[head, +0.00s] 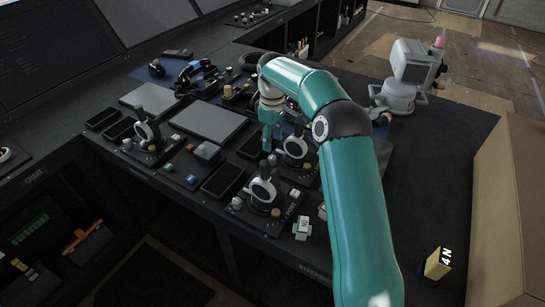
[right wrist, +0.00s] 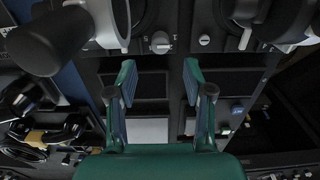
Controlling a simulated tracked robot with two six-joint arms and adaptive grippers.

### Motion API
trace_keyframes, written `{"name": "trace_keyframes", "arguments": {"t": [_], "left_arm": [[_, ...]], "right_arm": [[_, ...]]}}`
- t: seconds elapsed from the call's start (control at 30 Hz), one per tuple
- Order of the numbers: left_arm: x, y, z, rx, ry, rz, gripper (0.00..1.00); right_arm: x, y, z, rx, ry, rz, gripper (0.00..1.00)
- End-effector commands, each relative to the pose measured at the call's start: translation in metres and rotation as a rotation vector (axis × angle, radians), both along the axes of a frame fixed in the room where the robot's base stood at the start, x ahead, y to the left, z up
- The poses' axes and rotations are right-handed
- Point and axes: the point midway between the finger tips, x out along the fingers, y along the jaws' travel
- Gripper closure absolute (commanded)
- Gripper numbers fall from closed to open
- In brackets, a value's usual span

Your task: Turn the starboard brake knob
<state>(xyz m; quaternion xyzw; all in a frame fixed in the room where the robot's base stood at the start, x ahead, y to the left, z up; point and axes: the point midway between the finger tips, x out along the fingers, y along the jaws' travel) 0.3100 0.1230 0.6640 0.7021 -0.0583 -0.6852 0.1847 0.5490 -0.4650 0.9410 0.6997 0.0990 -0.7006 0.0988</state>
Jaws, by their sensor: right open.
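A round pale knob with a pointer ridge (right wrist: 160,42) sits on the dark console panel in the right wrist view, above and between my fingertips in the picture. A smaller pale knob (right wrist: 205,40) is to its right. No readable label tells me which knob is the starboard brake knob. In the head view my right gripper (head: 268,138) points down over the console, close to a black-and-white lever (head: 296,147). The arm hides part of the console. My left gripper is not in view.
Another lever (head: 263,191) stands nearer the console's front edge, and a third lever (head: 147,132) stands farther left. A grey machine (head: 410,75) stands at the back right. A yellow block (head: 438,263) is at the front right. The dark top right of my arm is mostly clear.

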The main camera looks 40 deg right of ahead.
Motion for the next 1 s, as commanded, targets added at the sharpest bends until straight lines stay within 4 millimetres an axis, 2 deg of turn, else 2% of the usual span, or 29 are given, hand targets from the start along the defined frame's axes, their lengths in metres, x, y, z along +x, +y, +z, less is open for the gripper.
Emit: {"name": "trace_keyframes", "arguments": {"t": [0.1,0.33,0.5,0.77,0.8,0.87,1.0], "left_arm": [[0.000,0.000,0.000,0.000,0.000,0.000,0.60],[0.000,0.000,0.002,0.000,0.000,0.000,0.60],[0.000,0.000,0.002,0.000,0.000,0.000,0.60],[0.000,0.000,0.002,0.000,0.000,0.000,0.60],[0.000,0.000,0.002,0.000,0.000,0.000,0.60],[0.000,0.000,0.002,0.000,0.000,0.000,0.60],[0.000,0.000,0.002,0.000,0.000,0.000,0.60]], "right_arm": [[-0.001,0.000,-0.026,0.001,0.006,0.000,0.49],[-0.001,0.000,-0.059,0.000,0.003,-0.001,0.49],[-0.001,0.000,-0.069,0.000,0.001,-0.001,0.49],[0.000,0.000,-0.070,0.000,0.000,-0.001,0.49],[0.000,0.000,-0.070,0.000,0.000,-0.001,0.50],[0.000,0.000,-0.070,0.000,0.000,-0.001,0.60],[0.000,0.000,-0.070,0.000,0.000,0.000,0.84]]}}
